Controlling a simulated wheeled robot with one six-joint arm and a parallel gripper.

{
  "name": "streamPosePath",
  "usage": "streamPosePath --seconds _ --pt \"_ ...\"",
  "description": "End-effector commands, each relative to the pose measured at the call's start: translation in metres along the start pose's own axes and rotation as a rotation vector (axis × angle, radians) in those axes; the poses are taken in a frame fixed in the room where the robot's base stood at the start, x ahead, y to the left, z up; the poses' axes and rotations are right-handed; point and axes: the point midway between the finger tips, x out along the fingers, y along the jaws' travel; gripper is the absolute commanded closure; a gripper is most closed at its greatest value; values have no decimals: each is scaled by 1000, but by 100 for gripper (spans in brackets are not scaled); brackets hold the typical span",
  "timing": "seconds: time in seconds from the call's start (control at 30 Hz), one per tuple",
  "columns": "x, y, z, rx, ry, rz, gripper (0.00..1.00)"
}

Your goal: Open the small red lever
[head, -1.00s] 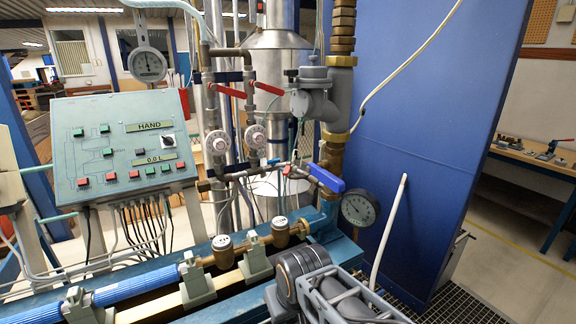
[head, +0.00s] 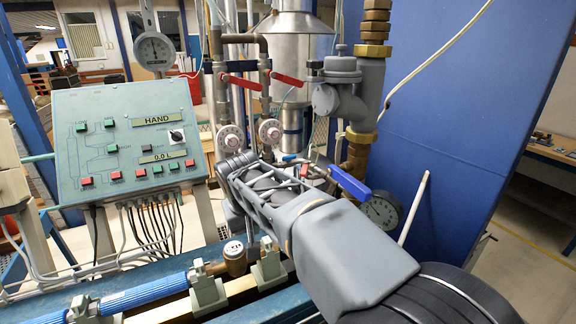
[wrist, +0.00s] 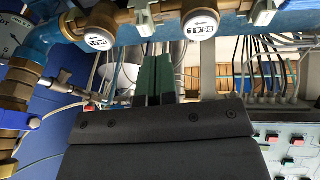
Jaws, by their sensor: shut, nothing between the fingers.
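The small red lever (head: 304,170) sits on the horizontal pipe left of the blue-handled valve (head: 349,183), partly hidden behind my arm in the head view. A small red part, likely the same lever, shows in the wrist view (wrist: 90,107), left of my fingers. Two larger red levers (head: 240,82) (head: 288,79) are on the upright pipes above. My gripper (wrist: 155,65) has its dark green fingers together with nothing between them, apart from the red part. In the head view the fingers are hidden behind my wrist and arm.
Two brass meters (wrist: 100,32) (wrist: 200,22) line the bench pipe. The grey-green control panel (head: 125,140) stands left, with cables below. A round gauge (head: 381,211) and a blue wall (head: 460,120) are at the right.

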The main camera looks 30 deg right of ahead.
Motion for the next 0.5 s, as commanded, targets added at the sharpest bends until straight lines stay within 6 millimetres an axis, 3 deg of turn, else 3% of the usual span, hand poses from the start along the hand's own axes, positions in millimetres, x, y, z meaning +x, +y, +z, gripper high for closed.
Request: streamPosePath --seconds 0.03,0.2,0.33,0.5 --pt "-11 9 -33 42 -17 49 100" --pt "-27 40 -118 210 -48 221 100" --pt "-30 63 -166 342 -53 342 100" --pt "-26 86 -202 489 -48 464 100"
